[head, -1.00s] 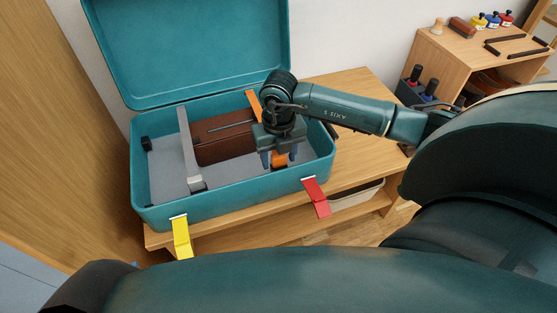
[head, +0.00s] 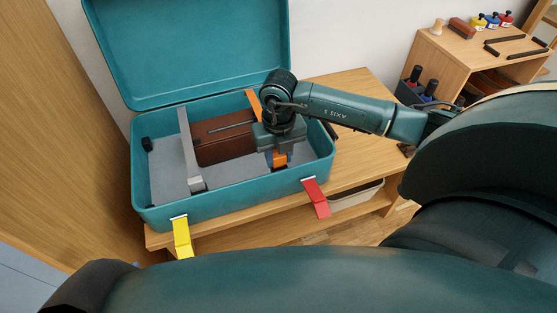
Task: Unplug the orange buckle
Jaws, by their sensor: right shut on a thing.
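The open teal case (head: 230,199) stands on a wooden table with its lid (head: 190,50) raised. The orange buckle (head: 280,160) sits at the strap's near end, low inside the case. My right gripper (head: 279,157) reaches down into the case from the right and is shut on the orange buckle. The gripper body hides part of the strap and the buckle's upper part. My left gripper is not in view.
Yellow (head: 182,236) and red (head: 316,197) latches hang at the front rim. A wooden shelf (head: 450,60) with small items stands at right. The tabletop right of the case is clear.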

